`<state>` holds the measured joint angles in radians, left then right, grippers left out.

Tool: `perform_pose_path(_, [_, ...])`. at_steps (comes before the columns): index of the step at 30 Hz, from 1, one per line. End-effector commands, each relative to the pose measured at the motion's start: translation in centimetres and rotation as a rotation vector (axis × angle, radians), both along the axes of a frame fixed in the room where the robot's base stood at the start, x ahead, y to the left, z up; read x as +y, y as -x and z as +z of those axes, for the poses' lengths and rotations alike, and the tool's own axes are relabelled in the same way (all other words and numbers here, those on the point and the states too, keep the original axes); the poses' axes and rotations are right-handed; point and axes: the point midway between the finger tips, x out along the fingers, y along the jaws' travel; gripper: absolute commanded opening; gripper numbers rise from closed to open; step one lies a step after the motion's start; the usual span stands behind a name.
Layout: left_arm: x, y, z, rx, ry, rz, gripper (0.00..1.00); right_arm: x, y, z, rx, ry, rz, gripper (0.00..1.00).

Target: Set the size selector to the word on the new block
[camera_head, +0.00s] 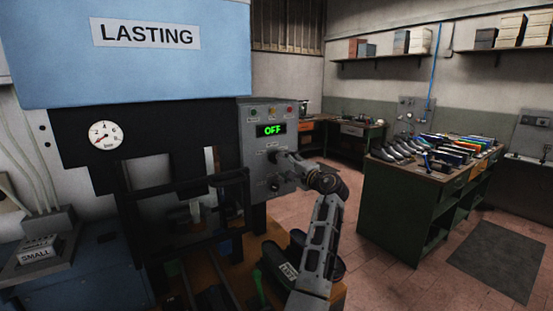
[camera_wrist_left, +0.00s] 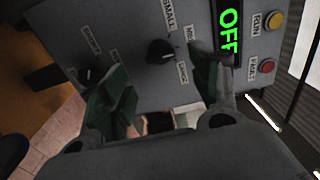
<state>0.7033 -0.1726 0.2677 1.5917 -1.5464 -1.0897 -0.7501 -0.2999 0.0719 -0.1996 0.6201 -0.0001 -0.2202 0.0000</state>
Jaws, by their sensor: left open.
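A grey control box (camera_head: 250,120) carries a green display (camera_head: 271,130) reading OFF. The dark selector knob (camera_wrist_left: 160,51) sits below the display, with a SMALL label and other labels around it; I cannot tell surely which word its pointer faces. My left gripper (camera_head: 286,160) is in front of the box. In the left wrist view its two fingers (camera_wrist_left: 160,75) are open on either side of the selector knob, with gaps to it. My right gripper is not in view.
A second knob (camera_wrist_left: 86,74) sits lower on the box. A yellow button (camera_wrist_left: 275,20) and a red button (camera_wrist_left: 267,66) are above. A dark press frame (camera_head: 180,190) stands left of the box. A green bench (camera_head: 405,210) with shoes is to the right.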

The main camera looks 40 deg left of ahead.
Motion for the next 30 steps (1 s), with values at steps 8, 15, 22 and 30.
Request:
perform_pose_path(8, [3.6,-1.0,0.2,0.001,0.000,0.002,0.62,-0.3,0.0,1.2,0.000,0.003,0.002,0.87])
perform_pose_path(15, [6.0,-1.7,0.1,0.002,-0.001,0.001,0.62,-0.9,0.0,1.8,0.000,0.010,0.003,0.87])
perform_pose_path(22, [6.9,-2.0,0.0,0.000,0.000,0.000,0.62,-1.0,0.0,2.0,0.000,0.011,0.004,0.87])
perform_pose_path(30, [6.9,-2.0,0.0,0.000,0.000,0.000,0.61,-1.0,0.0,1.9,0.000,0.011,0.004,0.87])
